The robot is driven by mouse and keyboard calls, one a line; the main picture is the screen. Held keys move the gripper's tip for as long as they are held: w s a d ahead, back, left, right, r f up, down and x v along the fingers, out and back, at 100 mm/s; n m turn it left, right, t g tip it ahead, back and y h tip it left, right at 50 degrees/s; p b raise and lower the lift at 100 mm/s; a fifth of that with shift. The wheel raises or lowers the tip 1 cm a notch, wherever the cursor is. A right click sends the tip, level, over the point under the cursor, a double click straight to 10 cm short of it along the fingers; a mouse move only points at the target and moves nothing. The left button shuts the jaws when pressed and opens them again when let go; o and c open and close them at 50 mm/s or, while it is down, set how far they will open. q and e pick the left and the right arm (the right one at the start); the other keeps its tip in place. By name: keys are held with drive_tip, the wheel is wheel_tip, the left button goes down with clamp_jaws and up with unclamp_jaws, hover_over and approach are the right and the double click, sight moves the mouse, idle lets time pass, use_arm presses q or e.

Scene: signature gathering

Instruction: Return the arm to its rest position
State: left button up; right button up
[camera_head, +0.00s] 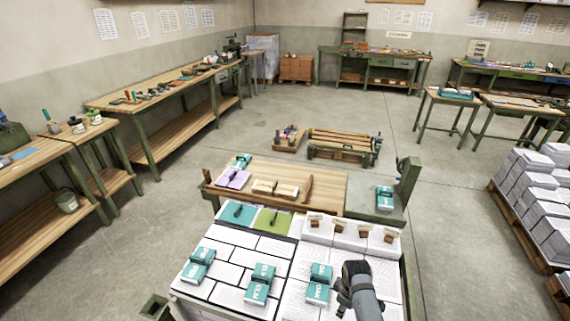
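One arm of mine shows at the bottom, right of centre, a grey and black link with a dark end. I take it as my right arm. Its dark end, where the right gripper (352,272) would be, hangs over the right part of the stacked white paper (385,270). The fingers cannot be made out, and I see nothing held. A teal-and-white box pair (319,284) stands just left of it. My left gripper is not in view.
More teal boxes (262,283) and (197,264) stand on the paper stacks. Small brown-and-white pieces (338,224) line the back edge. Paper pallets (535,200) stand right. Grey floor (455,240) is clear between.

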drive_tip(key=s+d+r+m+t, duration=0.1)
drive_tip(key=s+d+r+m, duration=0.2)
drive_tip(key=s+r+m, duration=0.35)
drive_tip(key=s+d+r+m+t, duration=0.2)
drive_tip(key=s+r+m, duration=0.2)
drive_tip(key=s+r, duration=0.55)
wheel_tip(320, 180, down, 32)
drive_tip(key=s+d+g+b, duration=0.1)
drive_tip(key=s+d+b, duration=0.15)
drive_tip(key=b, duration=0.45)
use_arm(q)
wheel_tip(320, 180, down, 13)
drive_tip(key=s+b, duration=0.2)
drive_tip(key=b, duration=0.3)
drive_tip(key=shift+b, duration=0.35)
use_arm(e)
drive_tip(key=s+d+f, duration=0.1)
drive_tip(key=s+f, duration=0.8)
drive_tip(key=f, duration=0.3)
drive_tip(key=s+f+g, duration=0.1)
drive_tip(key=s+f, duration=0.9)
drive_tip(key=f, duration=0.2)
drive_tip(key=shift+d+g+h, duration=0.3)
drive_tip(key=shift+d, duration=0.05)
